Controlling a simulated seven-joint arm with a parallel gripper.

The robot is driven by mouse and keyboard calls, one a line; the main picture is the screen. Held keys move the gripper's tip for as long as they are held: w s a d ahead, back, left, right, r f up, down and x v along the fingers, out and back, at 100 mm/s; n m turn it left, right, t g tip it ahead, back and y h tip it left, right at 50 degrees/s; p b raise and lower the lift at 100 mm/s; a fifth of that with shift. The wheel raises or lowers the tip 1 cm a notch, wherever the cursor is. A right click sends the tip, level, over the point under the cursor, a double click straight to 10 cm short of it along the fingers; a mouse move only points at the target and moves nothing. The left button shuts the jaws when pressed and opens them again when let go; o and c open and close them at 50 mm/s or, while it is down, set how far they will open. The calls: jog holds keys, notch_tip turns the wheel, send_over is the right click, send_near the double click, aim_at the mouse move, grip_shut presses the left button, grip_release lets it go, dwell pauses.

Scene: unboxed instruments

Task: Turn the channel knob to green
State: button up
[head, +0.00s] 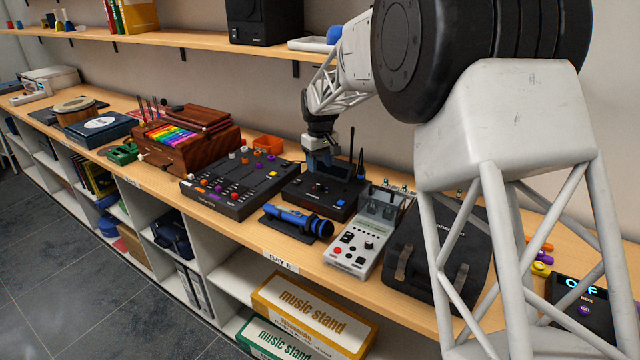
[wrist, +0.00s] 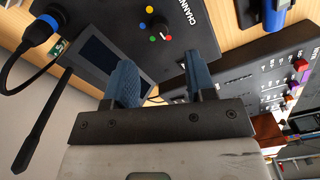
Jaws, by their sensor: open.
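The channel box (head: 300,192) is a dark box under my gripper on the table, also in the wrist view (wrist: 190,40). Its lettering beginning "CHANN" shows beside a small dark channel knob (wrist: 161,25). Yellow, green, red and blue dots ring the knob; the green dot (wrist: 153,38) is on the side nearer my fingers. Which dot the knob points at is too small to tell. My gripper (head: 322,160) points down over the box. In the wrist view, its blue fingers (wrist: 158,65) are apart and empty, with the knob beyond their tips. In the head view my gripper hides part of the box.
A mixer with coloured knobs (head: 235,185) stands left of the box. A blue cylindrical device (head: 298,221) lies in front. A grey device (head: 358,243) and a black bag (head: 435,255) stand right. An antenna (wrist: 38,135) rises near my gripper.

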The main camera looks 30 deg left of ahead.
aim_at(320, 185)
jog(key=shift+f, duration=3.75)
jog(key=c, duration=0.9)
jog(key=shift+m, duration=0.5)
jog(key=m, duration=0.5)
jog(key=shift+m, duration=0.3)
jog(key=m, duration=0.5)
jog(key=shift+m, duration=0.3)
